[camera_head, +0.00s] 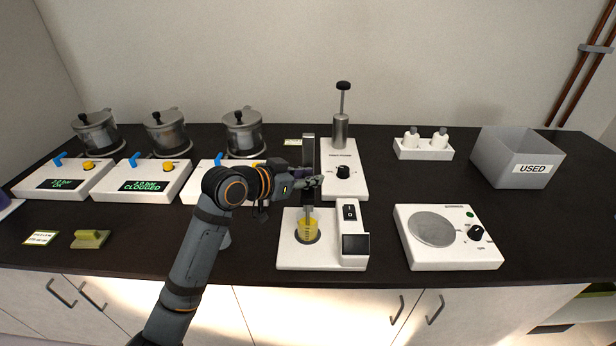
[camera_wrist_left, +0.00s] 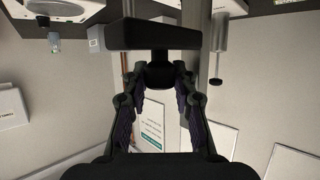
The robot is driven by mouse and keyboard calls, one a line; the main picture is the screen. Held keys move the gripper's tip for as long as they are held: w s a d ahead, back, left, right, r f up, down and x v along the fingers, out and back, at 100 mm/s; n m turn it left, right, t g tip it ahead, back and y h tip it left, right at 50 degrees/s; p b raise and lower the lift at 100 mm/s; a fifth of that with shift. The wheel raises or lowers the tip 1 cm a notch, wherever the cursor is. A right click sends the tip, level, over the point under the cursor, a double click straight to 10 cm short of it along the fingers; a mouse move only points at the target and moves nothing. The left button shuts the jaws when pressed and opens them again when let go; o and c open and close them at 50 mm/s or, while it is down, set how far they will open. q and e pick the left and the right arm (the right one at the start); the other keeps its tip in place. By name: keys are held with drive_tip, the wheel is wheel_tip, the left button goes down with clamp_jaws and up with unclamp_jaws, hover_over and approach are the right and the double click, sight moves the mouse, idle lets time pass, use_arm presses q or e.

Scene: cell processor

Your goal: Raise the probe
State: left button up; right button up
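The probe unit (camera_head: 309,155) has a dark upright column behind a white base (camera_head: 300,262). Its thin probe reaches down into a beaker of yellow liquid (camera_head: 307,230) on that base. My left gripper (camera_head: 312,182) is at the column, above the beaker. In the left wrist view my left gripper's fingers (camera_wrist_left: 160,80) stand apart on both sides of a dark knob-like part (camera_wrist_left: 159,76) below a black bar (camera_wrist_left: 150,36). I see no clear grip on it. My gripper hides part of the column in the head view. My right gripper is out of view.
A white unit with a metal cylinder and plunger (camera_head: 340,130) stands just behind. A white stirrer-like plate (camera_head: 455,250), a bottle rack (camera_head: 424,153) and the grey USED bin (camera_head: 492,165) are at right.

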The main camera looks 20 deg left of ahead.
use_arm(q)
clamp_jaws()
wheel_tip(320, 180, up, 8)
drive_tip(key=p, duration=0.7)
drive_tip(key=shift+r+p, duration=0.15)
drive_tip(key=shift+p, duration=0.2)
drive_tip(key=o, duration=0.6)
unclamp_jaws()
